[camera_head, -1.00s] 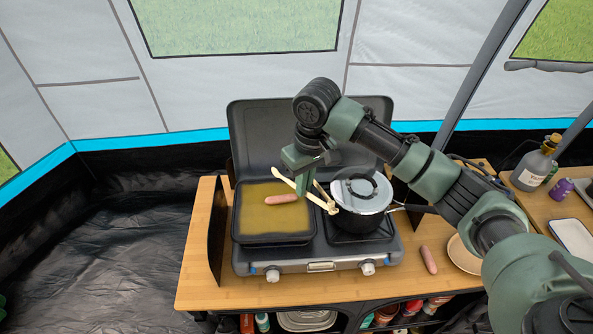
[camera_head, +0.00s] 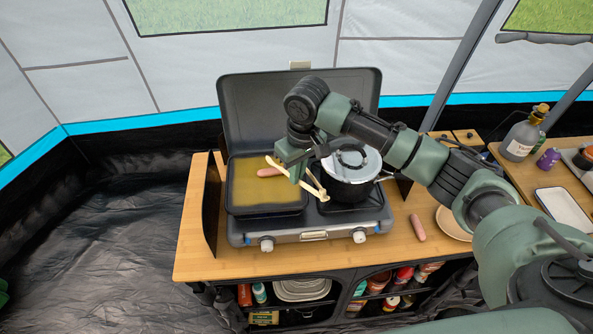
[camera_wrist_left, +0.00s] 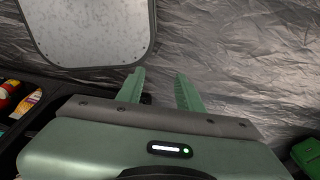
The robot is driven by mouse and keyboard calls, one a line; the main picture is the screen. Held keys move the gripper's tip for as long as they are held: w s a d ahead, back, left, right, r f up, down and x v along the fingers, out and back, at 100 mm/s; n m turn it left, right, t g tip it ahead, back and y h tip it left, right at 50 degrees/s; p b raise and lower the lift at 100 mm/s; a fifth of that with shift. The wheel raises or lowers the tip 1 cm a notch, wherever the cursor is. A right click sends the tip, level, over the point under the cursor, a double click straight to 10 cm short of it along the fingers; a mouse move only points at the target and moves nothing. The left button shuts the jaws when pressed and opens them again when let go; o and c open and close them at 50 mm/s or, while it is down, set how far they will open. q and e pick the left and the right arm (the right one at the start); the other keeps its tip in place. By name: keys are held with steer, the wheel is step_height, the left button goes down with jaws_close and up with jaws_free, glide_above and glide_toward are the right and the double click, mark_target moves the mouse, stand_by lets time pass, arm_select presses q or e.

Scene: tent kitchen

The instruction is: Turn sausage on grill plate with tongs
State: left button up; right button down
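A pink sausage (camera_head: 270,172) lies on the yellowish grill plate (camera_head: 252,197) at the left of the camping stove, toward the plate's far right part. My right gripper (camera_head: 292,172) is shut on pale wooden tongs (camera_head: 316,187) just right of the sausage, over the plate's right edge. The tongs form a V, one arm pointing left above the sausage. Whether they touch it I cannot tell. A second sausage (camera_head: 418,228) lies on the wooden table (camera_head: 300,255). My left gripper (camera_wrist_left: 160,78) is open and empty in the left wrist view, away from the stove.
A lidded black pot (camera_head: 350,185) stands on the right burner, close to the tongs. The raised stove lid (camera_head: 250,110) stands behind. A plate (camera_head: 453,224), a bottle (camera_head: 520,137) and a white tray (camera_head: 564,209) are at the right. Shelves with jars are below.

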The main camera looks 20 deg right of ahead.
stand_by(0.3)
steer(key=shift+f, duration=0.4)
stand_by(0.4)
steer(key=shift+s+f, duration=0.1)
steer(key=shift+s, duration=0.25)
steer(key=shift+s+a+r, duration=0.1)
steer(key=shift+s+a, duration=0.05)
steer(key=shift+s, duration=0.55)
steer(key=shift+s+a+r, duration=0.1)
steer(key=shift+s+a, duration=0.05)
steer(key=shift+s, duration=0.55)
stand_by(1.7)
steer(key=shift+r, duration=0.1)
step_height(320, 180, up, 7)
stand_by(0.9)
